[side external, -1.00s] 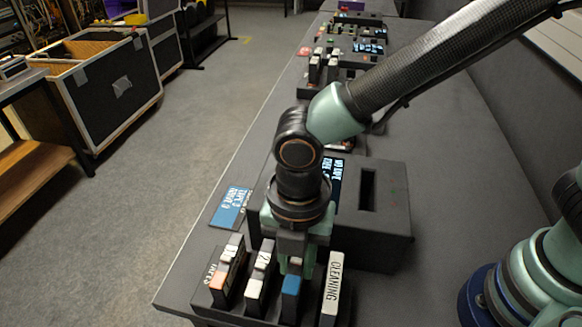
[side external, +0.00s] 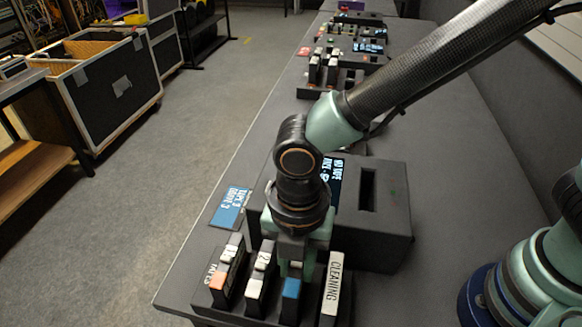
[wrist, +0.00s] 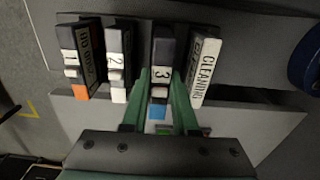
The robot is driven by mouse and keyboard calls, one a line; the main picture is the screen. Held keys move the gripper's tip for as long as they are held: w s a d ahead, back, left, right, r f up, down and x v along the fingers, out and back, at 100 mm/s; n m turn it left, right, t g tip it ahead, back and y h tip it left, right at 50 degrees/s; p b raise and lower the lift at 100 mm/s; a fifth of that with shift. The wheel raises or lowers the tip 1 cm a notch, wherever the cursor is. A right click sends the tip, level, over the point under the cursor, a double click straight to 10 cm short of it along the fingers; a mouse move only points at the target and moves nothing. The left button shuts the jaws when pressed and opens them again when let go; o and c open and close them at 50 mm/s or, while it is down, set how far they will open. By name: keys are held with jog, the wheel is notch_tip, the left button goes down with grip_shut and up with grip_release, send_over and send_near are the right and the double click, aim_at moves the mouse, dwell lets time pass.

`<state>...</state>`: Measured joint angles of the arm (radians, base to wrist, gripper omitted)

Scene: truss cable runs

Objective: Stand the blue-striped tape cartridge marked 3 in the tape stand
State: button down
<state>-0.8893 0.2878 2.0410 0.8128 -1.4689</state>
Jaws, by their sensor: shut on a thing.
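The blue-striped cartridge marked 3 (wrist: 160,75) stands in a slot of the dark tape stand (side external: 205,297), between the cartridge marked 2 and the one marked CLEANING. Its blue end (side external: 291,288) shows below my gripper in the side view. My gripper (side external: 294,272) points down over the stand, its green fingers on either side of cartridge 3, shut on it. In the wrist view the fingers (wrist: 160,98) straddle its lower part. How deep the cartridge sits in its slot is partly hidden.
Cartridge 1 (side external: 221,275), cartridge 2 (side external: 258,283) and the CLEANING cartridge (side external: 333,288) stand in the same stand, close beside my fingers. A dark box with a slot (side external: 367,190) and a small screen stands behind. A blue label card (side external: 231,207) lies to the left.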

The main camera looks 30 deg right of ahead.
jog(key=shift+f, duration=1.2)
dwell(0.6)
jog(key=shift+c, duration=1.4)
grip_release()
jog(key=shift+r, duration=3.8)
